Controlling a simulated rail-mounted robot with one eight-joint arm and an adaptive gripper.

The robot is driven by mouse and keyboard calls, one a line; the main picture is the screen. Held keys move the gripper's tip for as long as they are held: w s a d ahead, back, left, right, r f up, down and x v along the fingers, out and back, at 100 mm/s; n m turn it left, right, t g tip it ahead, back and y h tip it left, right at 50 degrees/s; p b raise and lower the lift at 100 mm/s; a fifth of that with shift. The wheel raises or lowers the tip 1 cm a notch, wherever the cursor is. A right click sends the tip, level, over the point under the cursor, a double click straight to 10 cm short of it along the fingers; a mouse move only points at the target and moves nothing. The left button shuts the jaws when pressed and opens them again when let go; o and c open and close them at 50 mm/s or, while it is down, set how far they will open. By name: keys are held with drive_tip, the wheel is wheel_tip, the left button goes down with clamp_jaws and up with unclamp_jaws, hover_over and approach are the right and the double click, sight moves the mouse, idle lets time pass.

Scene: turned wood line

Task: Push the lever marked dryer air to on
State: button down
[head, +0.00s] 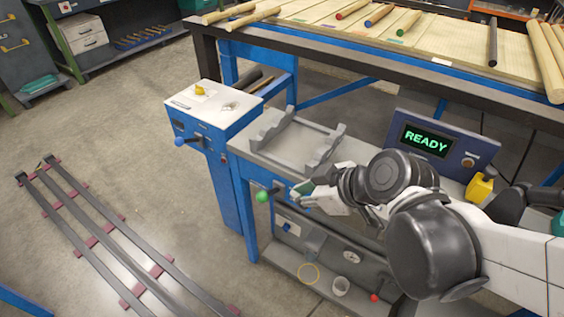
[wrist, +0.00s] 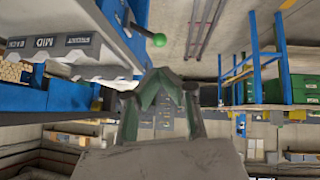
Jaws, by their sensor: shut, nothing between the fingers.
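A lever with a green knob (head: 263,196) sticks out from the front of the blue and grey bench. A lever with a blue knob (head: 180,141) sticks out from the white-topped blue box to its left. I cannot read a dryer air label on either. My gripper (head: 302,197) is shut and empty, in front of the bench and a little right of the green knob, apart from it. In the wrist view my fingers (wrist: 162,88) are together, and the green knob (wrist: 159,40) shows just beyond them, with its dark rod running to the blue bench.
A grey cradle (head: 290,145) and a READY screen (head: 424,141) are on the bench. Floor left of the bench is open, with rails (head: 95,235).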

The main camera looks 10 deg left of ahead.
sight(265, 198)
drive_tip(key=b+x, duration=0.5)
drive_tip(key=x, duration=0.8)
drive_tip(key=shift+w+a+f+b, duration=0.2)
drive_tip(key=shift+f+b, duration=0.1)
drive_tip(key=shift+f, duration=0.1)
